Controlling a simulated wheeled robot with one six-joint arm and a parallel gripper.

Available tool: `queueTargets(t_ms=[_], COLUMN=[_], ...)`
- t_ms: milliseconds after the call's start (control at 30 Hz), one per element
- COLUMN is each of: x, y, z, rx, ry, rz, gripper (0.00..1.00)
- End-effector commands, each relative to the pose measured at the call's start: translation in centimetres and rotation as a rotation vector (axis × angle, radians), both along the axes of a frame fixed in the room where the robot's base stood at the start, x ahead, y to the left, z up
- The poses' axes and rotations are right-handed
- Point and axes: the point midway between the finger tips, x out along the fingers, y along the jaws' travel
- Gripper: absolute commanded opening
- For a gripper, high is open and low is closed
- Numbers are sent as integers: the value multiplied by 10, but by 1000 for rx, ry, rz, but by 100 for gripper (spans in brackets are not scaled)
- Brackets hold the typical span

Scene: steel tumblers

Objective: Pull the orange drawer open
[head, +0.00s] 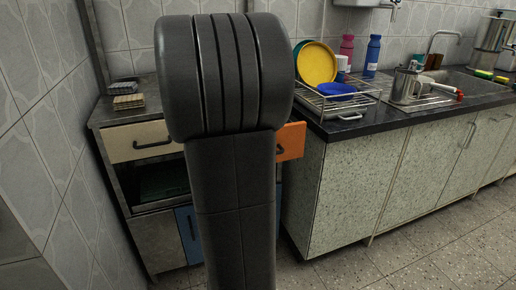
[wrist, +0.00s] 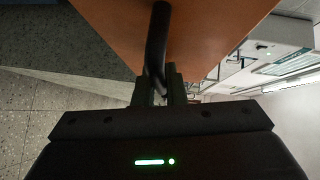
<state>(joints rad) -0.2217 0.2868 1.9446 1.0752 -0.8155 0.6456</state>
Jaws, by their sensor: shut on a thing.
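The orange drawer (head: 291,141) shows in the head view to the right of my arm, in the upper part of the low cabinet. My own arm hides most of its front and the handle there. In the wrist view the orange drawer front (wrist: 205,35) fills the top, with its dark curved handle (wrist: 157,40) running down to my gripper (wrist: 160,88). My gripper is shut on the handle. In the head view my gripper is hidden behind my arm. How far the drawer stands out is hard to tell.
A cream drawer (head: 130,141) with a dark handle sits left of my arm, above an open dark compartment. A blue door (head: 188,235) is below. The speckled counter cabinet (head: 340,190) stands close on the right, with a dish rack (head: 335,105) on top. Floor in front is clear.

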Motion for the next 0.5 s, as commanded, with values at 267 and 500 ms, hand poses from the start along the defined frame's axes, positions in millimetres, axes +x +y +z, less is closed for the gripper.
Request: queueTargets(t_ms=[267, 500], x=[-53, -73], y=[-17, -23], z=[-1, -1], rx=[1, 1], ry=[2, 2], rz=[1, 1], gripper=[0, 0])
